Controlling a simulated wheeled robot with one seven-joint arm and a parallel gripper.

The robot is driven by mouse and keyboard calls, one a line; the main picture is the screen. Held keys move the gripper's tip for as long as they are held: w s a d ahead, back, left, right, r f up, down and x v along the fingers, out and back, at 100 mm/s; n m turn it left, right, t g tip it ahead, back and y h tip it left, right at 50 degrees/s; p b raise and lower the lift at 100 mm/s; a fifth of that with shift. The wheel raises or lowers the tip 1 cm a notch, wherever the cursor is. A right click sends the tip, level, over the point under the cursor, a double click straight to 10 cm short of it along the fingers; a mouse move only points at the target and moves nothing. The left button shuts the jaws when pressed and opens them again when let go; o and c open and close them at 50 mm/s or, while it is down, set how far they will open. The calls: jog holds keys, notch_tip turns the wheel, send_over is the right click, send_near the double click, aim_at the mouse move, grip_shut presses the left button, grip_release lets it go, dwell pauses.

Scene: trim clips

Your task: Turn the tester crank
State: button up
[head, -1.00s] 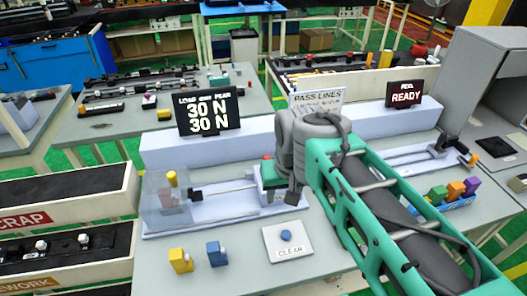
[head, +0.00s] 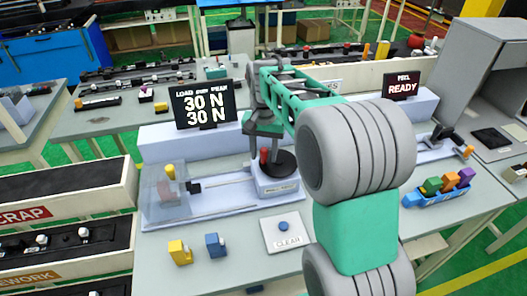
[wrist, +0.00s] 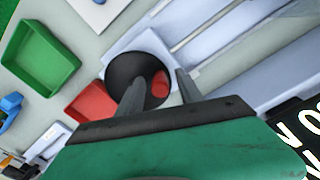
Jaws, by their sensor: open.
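The tester's crank is a dark round disc (head: 282,166) with an upright red knob (head: 264,156), on a pale block at the right end of the tester rail. In the wrist view the disc (wrist: 122,72) and knob (wrist: 160,84) lie just beyond my fingers. My gripper (wrist: 161,82) is open and points down over the crank. The knob appears between its two fingers, apart from at least the right one; whether the left finger touches it I cannot tell. The tester display (head: 205,106) reads 30 N on both lines.
A clear guard box (head: 163,203) with a yellow piece stands at the rail's left end. A CLEAR button pad (head: 283,240), a yellow clip (head: 179,252) and a blue clip (head: 214,245) lie in front. A second screen (head: 403,87) reads READY. My arm hides the bench's middle.

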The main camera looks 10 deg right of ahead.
jog(key=shift+c, duration=0.3)
grip_shut()
dwell(0.3)
